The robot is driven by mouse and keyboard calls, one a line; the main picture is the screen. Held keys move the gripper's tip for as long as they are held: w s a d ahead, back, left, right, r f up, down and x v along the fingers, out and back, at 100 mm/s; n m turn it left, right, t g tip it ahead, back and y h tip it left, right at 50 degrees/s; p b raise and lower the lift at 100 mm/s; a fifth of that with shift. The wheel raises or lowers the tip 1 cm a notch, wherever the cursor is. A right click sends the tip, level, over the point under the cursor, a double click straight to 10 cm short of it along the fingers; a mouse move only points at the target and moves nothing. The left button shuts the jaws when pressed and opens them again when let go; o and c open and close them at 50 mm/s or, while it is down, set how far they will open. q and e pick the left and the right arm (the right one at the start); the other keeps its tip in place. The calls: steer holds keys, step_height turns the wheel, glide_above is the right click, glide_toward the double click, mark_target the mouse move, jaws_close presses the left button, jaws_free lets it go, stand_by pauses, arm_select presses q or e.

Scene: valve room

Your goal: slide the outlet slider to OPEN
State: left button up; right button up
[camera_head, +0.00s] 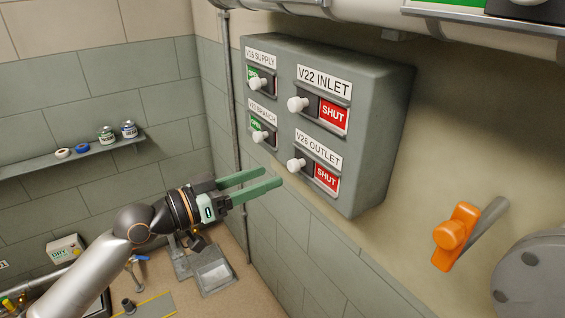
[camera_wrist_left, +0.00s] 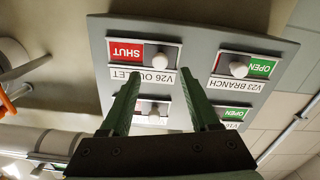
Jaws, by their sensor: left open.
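The V26 OUTLET slider has a white round knob (camera_head: 295,165) at the left of its slot, with a red SHUT field (camera_head: 326,179) showing to the right. In the upside-down left wrist view its knob (camera_wrist_left: 160,61) is beyond the fingertips, beside the red SHUT field (camera_wrist_left: 123,52). My left gripper (camera_head: 271,179) has green fingers, spread open with nothing between them. In the head view its fingertips are just left of and below the outlet knob, seemingly apart from it. The left gripper (camera_wrist_left: 165,88) also shows in the wrist view. My right gripper is not seen.
The grey panel (camera_head: 375,130) also carries V22 INLET (camera_head: 298,104), showing SHUT, and V18 SUPPLY (camera_head: 256,83) and V23 BRANCH (camera_head: 259,136), both showing green. An orange-knobbed lever (camera_head: 455,235) is on the wall right. A shelf (camera_head: 70,158) holds small jars.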

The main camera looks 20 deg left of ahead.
mark_target(290, 168)
arm_select(q)
steer(key=shift+p+x, duration=0.5)
steer(key=shift+x, duration=2.1)
steer(key=shift+c, duration=0.3)
jaws_close()
